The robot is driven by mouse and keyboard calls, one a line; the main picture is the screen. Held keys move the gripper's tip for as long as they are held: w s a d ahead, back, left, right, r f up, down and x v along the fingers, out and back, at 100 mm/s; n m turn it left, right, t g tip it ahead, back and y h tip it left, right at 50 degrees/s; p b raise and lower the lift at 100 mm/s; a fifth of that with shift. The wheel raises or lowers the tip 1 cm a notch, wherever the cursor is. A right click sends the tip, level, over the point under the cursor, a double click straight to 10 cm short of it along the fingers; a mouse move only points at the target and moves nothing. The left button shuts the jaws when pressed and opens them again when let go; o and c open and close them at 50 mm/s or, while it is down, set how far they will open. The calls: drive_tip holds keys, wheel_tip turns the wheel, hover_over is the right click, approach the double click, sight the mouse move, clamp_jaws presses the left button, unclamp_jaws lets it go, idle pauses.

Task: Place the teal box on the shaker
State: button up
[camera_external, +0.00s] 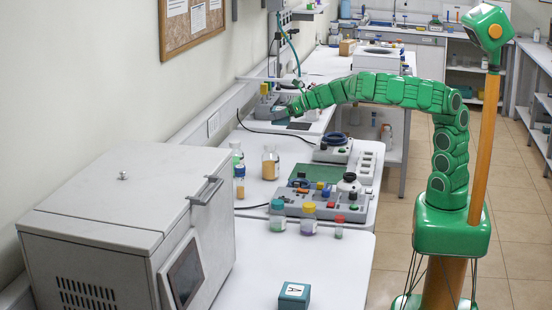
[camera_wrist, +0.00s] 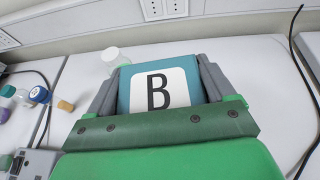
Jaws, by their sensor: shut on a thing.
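My gripper (camera_wrist: 160,78) is shut on a teal box (camera_wrist: 193,53) with a white label and a black letter B, its grey fingers on the left and right sides. In the external view my gripper (camera_external: 287,108) is at the far end of my outstretched arm, over the far bench beside a grey device (camera_external: 264,108). The held box is small and hard to make out there. A second teal box (camera_external: 294,296), marked A, sits on the near bench. I cannot tell for sure which grey device is the shaker.
A large grey cabinet-like instrument (camera_external: 110,225) stands front left. A clear jar (camera_wrist: 114,58) stands behind the held box. Dark cables cross the bench.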

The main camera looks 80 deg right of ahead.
drive_tip(key=s+a+n+g+y, duration=0.2)
drive_tip(key=a+n+y, duration=0.2)
drive_tip(key=a, duration=1.9)
drive_tip(key=s+a+n+g+y, duration=0.1)
drive_tip(key=a+n+g+y, duration=0.3)
drive_tip(key=a, duration=2)
drive_tip(key=s+a+n+g+y, duration=0.4)
drive_tip(key=s+a+n+g, duration=0.4)
drive_tip(key=s+a, duration=2.3)
drive_tip(key=shift+n+t, duration=0.3)
drive_tip(key=shift+n, duration=0.1)
drive_tip(key=shift+w+a+f, duration=0.25)
drive_tip(key=shift+a+f, duration=0.2)
drive_tip(key=shift+f, duration=2.5)
drive_tip(key=shift+w+a+f, duration=0.25)
drive_tip(key=shift+a+f, duration=0.15)
drive_tip(key=shift+f, duration=2.6)
drive_tip(key=shift+w+a+f, duration=0.25)
drive_tip(key=shift+a+f, duration=0.2)
drive_tip(key=shift+f, duration=2.5)
drive_tip(key=shift+f, duration=0.15)
drive_tip(key=o, duration=0.9)
drive_tip(key=shift+o, duration=0.2)
